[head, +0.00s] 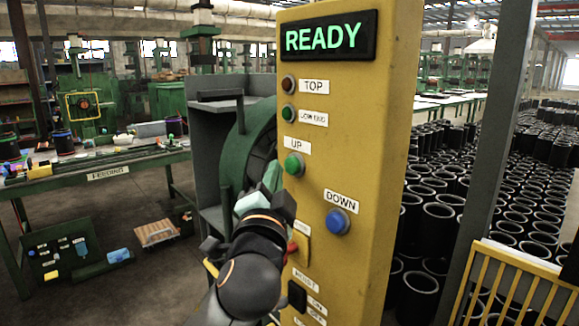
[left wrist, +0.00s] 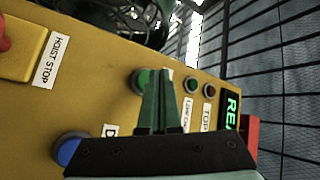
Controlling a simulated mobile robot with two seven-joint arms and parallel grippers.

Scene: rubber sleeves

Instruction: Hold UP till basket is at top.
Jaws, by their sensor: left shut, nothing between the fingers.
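The yellow hoist panel (head: 370,130) stands upright in the middle of the head view, with a display (head: 328,37) reading READY in green. The green UP button (head: 294,164) is on its face, with the blue DOWN button (head: 339,221) lower right. Above UP are a dull red TOP lamp (head: 288,84) and a dull green lower lamp (head: 288,113). My left gripper (head: 270,178) is shut and empty, just left of the UP button. In the left wrist view its fingers (left wrist: 160,75) partly cover the green button (left wrist: 139,81); I cannot tell whether they touch it. I cannot make out a basket.
A red hoist stop (head: 292,248) and a black switch (head: 297,296) sit low on the panel. A green wheel in a grey frame (head: 212,130) stands behind it. A feeding table (head: 105,172) is at left. Black sleeves (head: 420,290) and a yellow railing (head: 510,275) are at right.

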